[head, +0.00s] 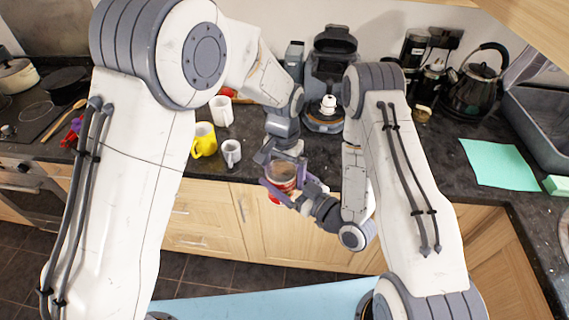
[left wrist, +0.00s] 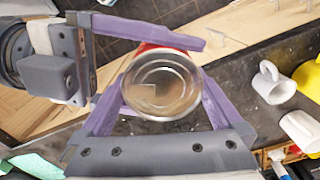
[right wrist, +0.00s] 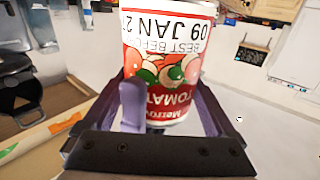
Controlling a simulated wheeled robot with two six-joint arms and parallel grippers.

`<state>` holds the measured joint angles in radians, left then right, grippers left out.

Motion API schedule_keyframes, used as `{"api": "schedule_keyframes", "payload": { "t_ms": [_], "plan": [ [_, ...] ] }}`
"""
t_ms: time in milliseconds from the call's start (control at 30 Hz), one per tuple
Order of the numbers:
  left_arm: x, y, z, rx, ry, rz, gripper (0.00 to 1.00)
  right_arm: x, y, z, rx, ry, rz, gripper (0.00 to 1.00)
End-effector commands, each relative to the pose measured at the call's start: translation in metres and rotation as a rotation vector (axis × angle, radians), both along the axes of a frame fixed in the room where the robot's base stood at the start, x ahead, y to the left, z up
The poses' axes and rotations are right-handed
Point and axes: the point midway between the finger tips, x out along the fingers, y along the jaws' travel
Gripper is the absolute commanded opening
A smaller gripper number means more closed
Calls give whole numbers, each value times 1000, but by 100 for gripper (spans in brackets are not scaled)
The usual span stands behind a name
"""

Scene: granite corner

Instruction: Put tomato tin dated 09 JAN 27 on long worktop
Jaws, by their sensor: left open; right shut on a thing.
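The tomato tin (head: 282,172) is held in the air near the front edge of the dark long worktop (head: 430,160). The right wrist view shows its red and white label (right wrist: 165,60), with "BEST BEFORE 09 JAN 27" upside down. My right gripper (head: 293,188) is shut on the tin. It also shows in the left wrist view (left wrist: 150,55). My left gripper (head: 280,160) is open, with its fingers either side of the tin's round metal end (left wrist: 161,88) in the left wrist view. Whether those fingers touch the tin is unclear.
A yellow mug (head: 204,140), a white mug (head: 231,153) and another white mug (head: 221,110) stand left of the grippers. A coffee machine (head: 330,75) stands behind. A kettle (head: 478,85) and green cloth (head: 498,163) are on the right. Worktop before the cloth is clear.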

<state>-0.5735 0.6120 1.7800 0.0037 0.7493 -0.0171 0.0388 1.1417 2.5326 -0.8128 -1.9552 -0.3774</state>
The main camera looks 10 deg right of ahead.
Motion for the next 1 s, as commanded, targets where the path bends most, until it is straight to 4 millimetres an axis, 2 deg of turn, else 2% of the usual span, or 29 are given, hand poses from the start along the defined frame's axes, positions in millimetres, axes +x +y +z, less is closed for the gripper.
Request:
{"api": "schedule_keyframes", "payload": {
  "t_ms": [367, 400, 467, 600, 633, 667, 900, 1000],
  "plan": [
    [0, 0, -5, 0, 0, 0, 100, 0, 0, 1, 1, -3, 0, 0],
    [0, 0, -5, 0, 0, 0, 85, 0, 0, 1, 1, -3, 0, 0],
    [0, 0, -5, 0, 0, 0, 62, 0, 0, 1, 1, -3, 0, 0],
    [-1, -1, -5, -1, 1, 0, 8, 0, 0, 1, 1, -3, 1, 0],
    [-1, -1, -5, -2, 1, 0, 0, 0, 0, 1, 1, -3, 1, 0],
    [-1, -1, -4, -3, -1, 0, 0, 0, 0, 1, 1, -3, 1, 100],
    [0, -1, -4, -2, -1, 0, 0, 0, 0, 0, -1, 0, 1, 100],
    [0, -1, -4, -2, -1, 0, 0, 1, 2, -10, -22, 25, 0, 100]
  ]
}}
